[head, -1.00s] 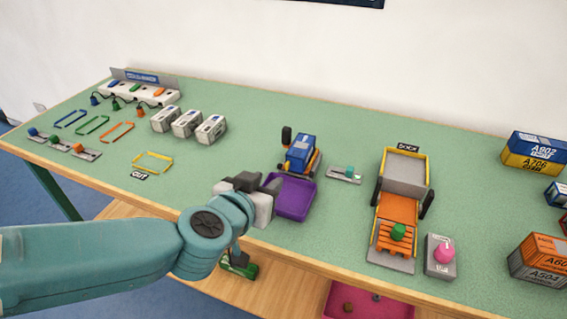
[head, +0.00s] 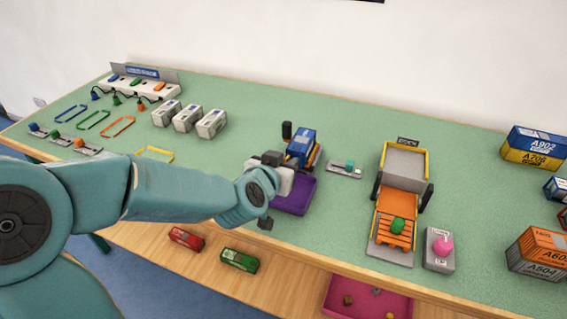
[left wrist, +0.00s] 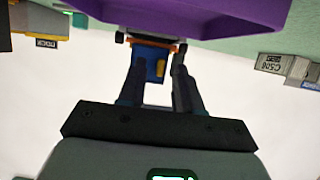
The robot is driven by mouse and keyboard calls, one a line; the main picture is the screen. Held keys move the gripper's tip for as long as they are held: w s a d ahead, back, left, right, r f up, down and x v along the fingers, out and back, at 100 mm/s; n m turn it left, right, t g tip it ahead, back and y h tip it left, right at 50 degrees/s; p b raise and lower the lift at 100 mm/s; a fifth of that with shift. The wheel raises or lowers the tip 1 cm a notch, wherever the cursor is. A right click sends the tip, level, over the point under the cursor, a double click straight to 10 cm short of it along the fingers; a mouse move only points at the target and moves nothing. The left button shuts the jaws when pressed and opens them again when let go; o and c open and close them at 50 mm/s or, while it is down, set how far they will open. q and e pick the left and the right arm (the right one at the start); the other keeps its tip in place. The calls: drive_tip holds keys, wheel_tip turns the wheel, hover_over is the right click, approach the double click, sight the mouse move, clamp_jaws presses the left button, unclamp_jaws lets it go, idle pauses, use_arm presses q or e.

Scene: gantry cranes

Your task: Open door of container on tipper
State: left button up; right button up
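A blue tipper vehicle (head: 300,147) with black wheels stands mid-table, with a purple tub (head: 293,196) at its near end. My left gripper (head: 272,160) is at the tub's left side and partly covers it. In the left wrist view, the fingers of my left gripper (left wrist: 158,68) are apart with nothing held between them. The blue vehicle (left wrist: 150,62) shows behind the gap, and the purple tub (left wrist: 215,14) fills the top. I cannot make out a container door. My right gripper is not in view.
A yellow-framed dock with a grey bin (head: 404,168) and an orange ramp stands to the right, beside a pink button box (head: 440,250). Stacked containers (head: 535,148) stand far right. White boxes (head: 187,118) stand left. A pink tray (head: 368,300) lies below the front edge.

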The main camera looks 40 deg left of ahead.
use_arm(q)
clamp_jaws()
drive_tip(key=shift+d+r+n+y+p, duration=0.2)
drive_tip(key=shift+n+y+p, duration=0.25)
drive_tip(key=shift+p, duration=0.35)
drive_tip(key=d+n+g+y+p, duration=0.1)
drive_tip(key=n+g+y+p, duration=0.2)
drive_tip(key=n+p, duration=0.1)
drive_tip(key=d+n+g+y+p, duration=0.2)
drive_tip(key=n+g+y+p, duration=0.1)
drive_tip(key=n+p, duration=0.1)
drive_tip(key=d+n+g+y+p, duration=0.1)
drive_tip(key=n+g+y+p, duration=0.2)
drive_tip(key=p, duration=0.3)
drive_tip(key=shift+w+d+n+g, duration=0.2)
drive_tip(key=shift+d+n+g, duration=0.2)
drive_tip(key=shift+n+g, duration=0.1)
drive_tip(key=g, duration=0.1)
drive_tip(key=n+p, duration=0.1)
drive_tip(key=n+g, duration=0.1)
drive_tip(key=shift+w+d+f+g+y, duration=0.1)
drive_tip(key=shift+w+d+g+y, duration=0.2)
drive_tip(key=shift+d+y, duration=0.05)
drive_tip(key=shift+w+d+f+n+g+p, duration=0.1)
drive_tip(key=shift+w+n+g+p, duration=0.05)
drive_tip(key=shift+n+g+p, duration=0.3)
drive_tip(key=shift+w+d+n+g+p, duration=0.15)
drive_tip(key=shift+n+g+p, duration=0.1)
drive_tip(key=shift+n+g, duration=0.3)
